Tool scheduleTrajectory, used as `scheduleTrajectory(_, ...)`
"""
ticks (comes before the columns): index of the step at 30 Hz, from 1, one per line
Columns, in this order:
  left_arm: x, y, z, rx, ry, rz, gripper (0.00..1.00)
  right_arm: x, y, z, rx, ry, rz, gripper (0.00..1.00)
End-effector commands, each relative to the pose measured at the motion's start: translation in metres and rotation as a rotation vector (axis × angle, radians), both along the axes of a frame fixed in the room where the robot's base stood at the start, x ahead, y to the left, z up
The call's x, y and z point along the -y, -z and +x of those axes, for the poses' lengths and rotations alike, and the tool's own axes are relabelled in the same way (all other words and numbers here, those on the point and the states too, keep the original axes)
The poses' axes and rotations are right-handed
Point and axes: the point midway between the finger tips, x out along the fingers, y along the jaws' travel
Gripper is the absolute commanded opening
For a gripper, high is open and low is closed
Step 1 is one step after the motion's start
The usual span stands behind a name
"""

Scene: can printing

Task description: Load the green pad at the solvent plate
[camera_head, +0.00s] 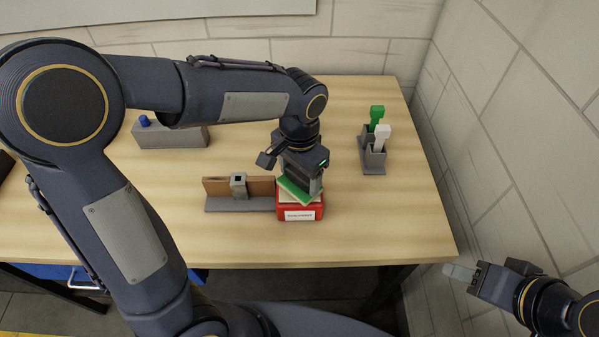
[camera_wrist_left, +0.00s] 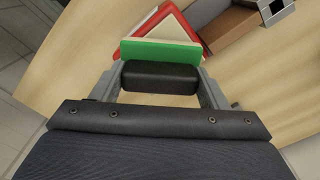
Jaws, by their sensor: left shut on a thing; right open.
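My left gripper (camera_head: 302,180) is shut on the black handle (camera_wrist_left: 160,77) of the green pad (camera_head: 294,191). In the left wrist view, the pad's green plate (camera_wrist_left: 160,54) lies just beyond the handle. The pad is over the solvent plate, a red box (camera_head: 300,213) with a pale top and a white front label. It is turned at an angle to the box. I cannot tell whether they touch. The red box also shows in the left wrist view (camera_wrist_left: 188,22), partly hidden by the pad. My right gripper (camera_head: 462,272) is open and empty off the table's right front corner.
A brown block on a grey base (camera_head: 225,206) stands close left of the red box. A grey holder (camera_head: 374,168) with a green and a white tool stands to the right. A grey box (camera_head: 180,137) with a blue knob is at the back left.

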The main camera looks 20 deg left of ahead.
Motion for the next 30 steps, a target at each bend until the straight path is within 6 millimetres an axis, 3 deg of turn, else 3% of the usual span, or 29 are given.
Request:
scheduleTrajectory(24, 0.000, -0.067, 0.000, 0.001, 0.000, 0.000, 0.50, 0.000, -0.057, 0.000, 0.000, 0.000, 0.000, 0.46)
scheduleTrajectory(30, 0.000, -0.068, 0.000, 0.000, 0.000, 0.000, 0.50, 0.000, -0.058, 0.000, 0.000, 0.000, 0.000, 0.46)
